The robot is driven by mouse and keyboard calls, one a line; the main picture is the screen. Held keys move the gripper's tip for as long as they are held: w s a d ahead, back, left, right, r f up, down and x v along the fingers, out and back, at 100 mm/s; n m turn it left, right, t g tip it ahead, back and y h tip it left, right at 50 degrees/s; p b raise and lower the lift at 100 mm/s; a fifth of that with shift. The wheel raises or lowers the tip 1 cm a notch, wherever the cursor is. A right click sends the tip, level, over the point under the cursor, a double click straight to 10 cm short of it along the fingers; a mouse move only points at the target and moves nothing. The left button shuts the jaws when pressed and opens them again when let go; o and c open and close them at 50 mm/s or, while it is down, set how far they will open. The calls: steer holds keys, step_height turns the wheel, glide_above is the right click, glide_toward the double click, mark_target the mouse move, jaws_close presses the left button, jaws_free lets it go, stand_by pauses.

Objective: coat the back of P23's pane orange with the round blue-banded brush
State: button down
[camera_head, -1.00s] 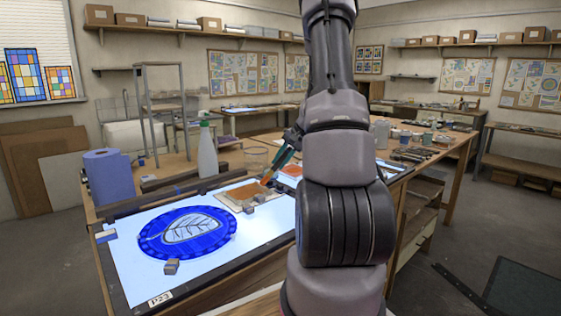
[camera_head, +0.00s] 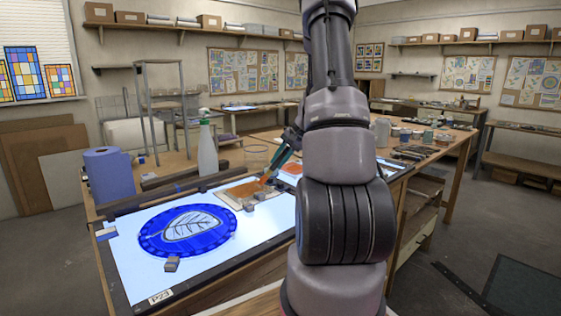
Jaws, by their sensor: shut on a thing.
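The lit panel marked P23 (camera_head: 160,298) bears a blue round pane (camera_head: 152,243) with a pale leaf drawing in its middle. A tan board with an orange patch (camera_head: 240,191) lies at the panel's back right edge. My gripper (camera_head: 292,138) is above the back of the panel, partly hidden by my arm. It is shut on a slim brush (camera_head: 277,162) that slants down to the left, its orange tip close over the right end of the orange patch. I cannot tell whether the tip touches. The brush's band is too small to make out.
Small grey blocks (camera_head: 172,264) sit by the pane and near the orange patch. A blue paper roll (camera_head: 109,174) and a spray bottle (camera_head: 207,150) stand behind the panel. Jars (camera_head: 405,136) stand at the back right. The panel's front right is clear.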

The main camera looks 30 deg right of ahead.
steer(key=shift+s+a, duration=0.15)
steer(key=shift+a, duration=0.55)
step_height(320, 180, up, 5)
stand_by(0.9)
steer(key=shift+w+d+f, duration=0.1)
steer(key=shift+d+f, duration=0.25)
steer(key=shift+f, duration=0.35)
steer(key=shift+w+d+f, duration=0.1)
steer(key=shift+d+f, duration=0.3)
steer(key=shift+f, duration=0.25)
steer(key=shift+d+f, duration=0.35)
steer(key=shift+f, duration=0.35)
steer(key=shift+f, duration=0.5)
